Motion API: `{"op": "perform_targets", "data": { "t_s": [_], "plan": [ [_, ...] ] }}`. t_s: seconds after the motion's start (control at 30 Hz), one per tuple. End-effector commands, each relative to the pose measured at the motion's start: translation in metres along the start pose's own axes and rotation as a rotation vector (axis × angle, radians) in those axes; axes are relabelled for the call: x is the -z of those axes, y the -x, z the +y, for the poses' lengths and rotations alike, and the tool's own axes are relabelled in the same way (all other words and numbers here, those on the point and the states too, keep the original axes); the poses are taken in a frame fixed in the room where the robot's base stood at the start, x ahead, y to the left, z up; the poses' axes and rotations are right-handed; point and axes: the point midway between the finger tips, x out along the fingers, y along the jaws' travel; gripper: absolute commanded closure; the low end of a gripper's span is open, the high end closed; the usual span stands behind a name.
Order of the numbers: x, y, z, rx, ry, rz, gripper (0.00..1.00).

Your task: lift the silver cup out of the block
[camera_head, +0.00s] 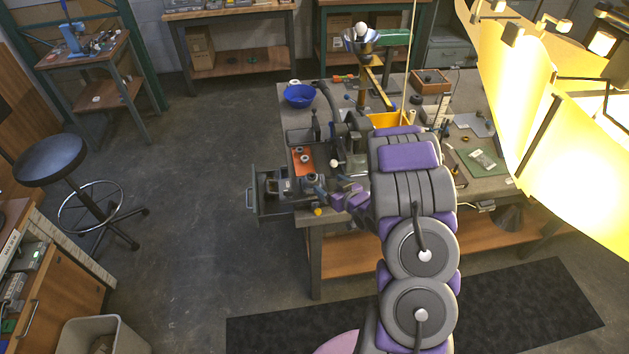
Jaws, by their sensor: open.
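My gripper (341,198) is at the near left corner of the workbench, with its purple fingers toward the left. It looks open, with nothing visibly held. A small greyish part (313,181) stands just left of the fingers. It may be the silver cup, but it is too small to tell. I cannot make out the block, and I cannot tell whether the fingers are around or beside this part. My own arm hides part of the bench right of the gripper.
An open drawer (262,203) juts out left of the bench.

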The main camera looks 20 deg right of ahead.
Motion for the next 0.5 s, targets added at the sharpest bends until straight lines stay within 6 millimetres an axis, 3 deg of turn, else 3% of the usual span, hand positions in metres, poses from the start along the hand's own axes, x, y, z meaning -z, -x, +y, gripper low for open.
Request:
{"op": "perform_targets", "data": {
  "t_s": [0.23, 0.5],
  "plan": [
    [0.001, -0.048, -0.007, 0.0, 0.006, 0.0, 0.15],
    [-0.001, -0.069, -0.001, 0.0, 0.0, 0.0, 0.15]
  ]
}}
